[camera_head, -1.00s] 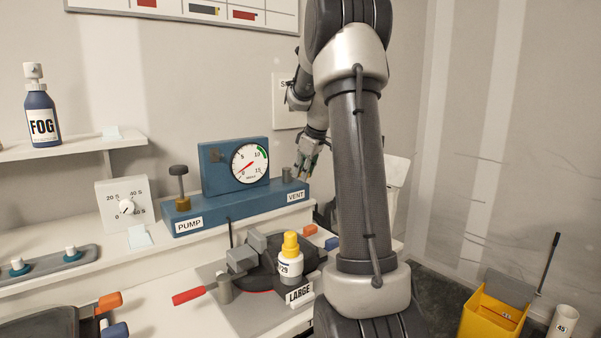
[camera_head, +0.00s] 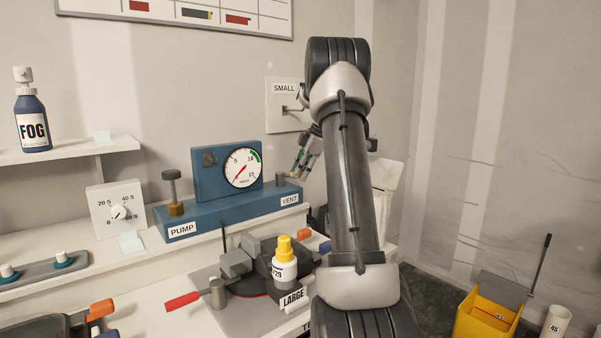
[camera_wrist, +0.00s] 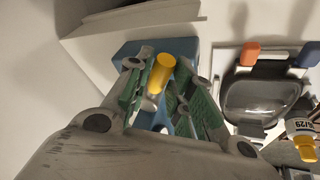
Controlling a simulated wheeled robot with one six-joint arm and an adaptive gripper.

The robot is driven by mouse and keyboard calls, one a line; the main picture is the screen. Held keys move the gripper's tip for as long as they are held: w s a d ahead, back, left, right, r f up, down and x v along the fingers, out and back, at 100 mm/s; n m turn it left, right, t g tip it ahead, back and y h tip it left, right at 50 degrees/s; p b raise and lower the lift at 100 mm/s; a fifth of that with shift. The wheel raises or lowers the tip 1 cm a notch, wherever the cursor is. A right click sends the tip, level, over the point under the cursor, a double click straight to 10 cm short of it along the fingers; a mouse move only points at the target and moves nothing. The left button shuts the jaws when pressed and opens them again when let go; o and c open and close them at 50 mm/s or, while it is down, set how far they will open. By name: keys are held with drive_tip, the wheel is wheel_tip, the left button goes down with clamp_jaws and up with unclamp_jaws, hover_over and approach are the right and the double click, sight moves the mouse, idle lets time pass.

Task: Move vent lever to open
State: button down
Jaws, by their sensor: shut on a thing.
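The blue pump unit (camera_head: 232,209) stands on the bench, with a PUMP label on its left and a VENT label (camera_head: 290,199) on its right. A short grey post (camera_head: 281,180) rises above the VENT label. My gripper (camera_head: 302,163) is at the right end of this unit, just right of the post. In the wrist view, a yellow cylindrical handle (camera_wrist: 161,70), apparently the vent lever's, sits between the green finger pads of my gripper (camera_wrist: 163,88), which is shut on it. The blue unit (camera_wrist: 186,47) shows behind it. The lever's base is hidden, and I cannot tell its setting.
A round gauge (camera_head: 243,168) stands on the unit. In front are a yellow-capped bottle (camera_head: 284,262), a LARGE label (camera_head: 293,299) and a red-handled clamp (camera_head: 184,301). A wall plate marked SMALL (camera_head: 284,110) is behind my arm. A yellow bucket (camera_head: 487,312) stands at right.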

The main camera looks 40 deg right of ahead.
drive_tip(key=shift+w+r, duration=0.1)
idle(0.3)
drive_tip(key=c, duration=1.3)
unclamp_jaws()
drive_tip(key=shift+o, duration=0.2)
drive_tip(key=v, duration=1.2)
drive_tip(key=shift+d, duration=0.15)
